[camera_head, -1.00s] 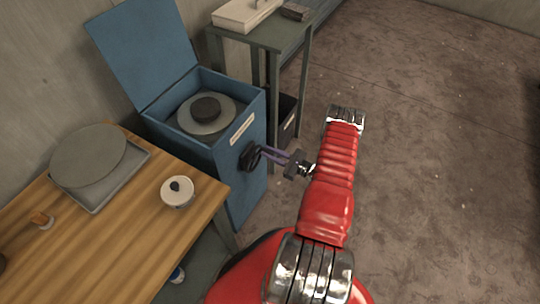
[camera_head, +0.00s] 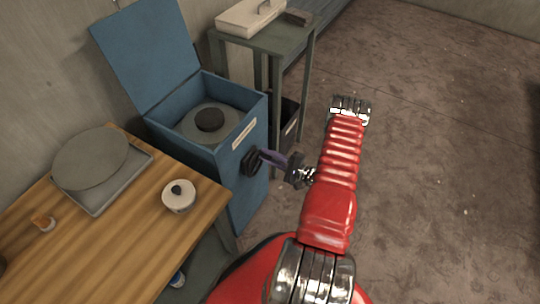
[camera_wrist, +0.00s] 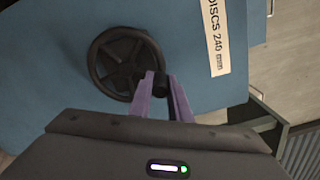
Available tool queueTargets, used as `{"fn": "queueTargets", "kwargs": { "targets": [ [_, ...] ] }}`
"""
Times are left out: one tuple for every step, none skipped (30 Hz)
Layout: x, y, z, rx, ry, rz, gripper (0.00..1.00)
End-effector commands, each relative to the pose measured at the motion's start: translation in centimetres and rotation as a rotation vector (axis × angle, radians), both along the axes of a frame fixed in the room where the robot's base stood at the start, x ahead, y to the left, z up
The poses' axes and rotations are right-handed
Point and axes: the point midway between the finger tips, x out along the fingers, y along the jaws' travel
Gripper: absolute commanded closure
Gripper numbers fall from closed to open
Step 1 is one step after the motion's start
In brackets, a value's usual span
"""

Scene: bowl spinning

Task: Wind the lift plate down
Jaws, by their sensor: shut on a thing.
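The blue box (camera_head: 245,170) stands with its lid raised at the back. Inside it a grey round plate (camera_head: 228,126) lies level below the rim, with a smaller black disc (camera_head: 210,119) on top. Whether the grey round is the lift plate itself or a disc lying on it, I cannot tell. A black spoked handwheel (camera_head: 249,162) sits on the box's right side; it also shows in the wrist view (camera_wrist: 108,70). My gripper (camera_head: 266,156) is shut on the wheel's crank knob (camera_wrist: 160,82), its purple fingers either side, at the wheel's lower right in the wrist view.
A side table (camera_head: 262,38) behind the box bears a white case.

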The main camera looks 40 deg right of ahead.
Motion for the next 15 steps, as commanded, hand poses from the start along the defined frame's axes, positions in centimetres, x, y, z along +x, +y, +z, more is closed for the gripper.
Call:
{"fn": "queueTargets", "kwargs": {
  "targets": [
    [-0.1,0.2,0.2,-0.038,-0.015,-0.001,1.0],
    [-0.1,0.3,0.3,-0.063,-0.024,-0.001,1.0],
    [-0.2,0.5,0.4,-0.095,-0.035,0.0,1.0],
    [-0.2,0.6,0.4,-0.117,-0.043,0.0,1.0],
    [-0.3,0.8,0.4,-0.139,-0.051,0.0,1.0],
    [-0.4,0.9,0.5,-0.166,-0.06,0.0,1.0],
    [-0.4,1.1,0.5,-0.186,-0.067,0.0,1.0],
    [-0.4,1.2,0.5,-0.205,-0.074,0.0,1.0],
    [-0.5,1.3,0.5,-0.228,-0.081,0.0,1.0],
    [-0.5,1.4,0.6,-0.243,-0.087,0.0,1.0],
    [-0.5,1.5,0.6,-0.258,-0.092,0.0,1.0],
    [-0.6,1.6,0.6,-0.275,-0.097,0.001,1.0],
    [-0.6,1.7,0.6,-0.287,-0.101,0.001,1.0],
    [-0.6,1.7,0.6,-0.297,-0.104,0.001,1.0],
    [-0.7,1.8,0.6,-0.309,-0.109,0.001,1.0]
  ]
}}
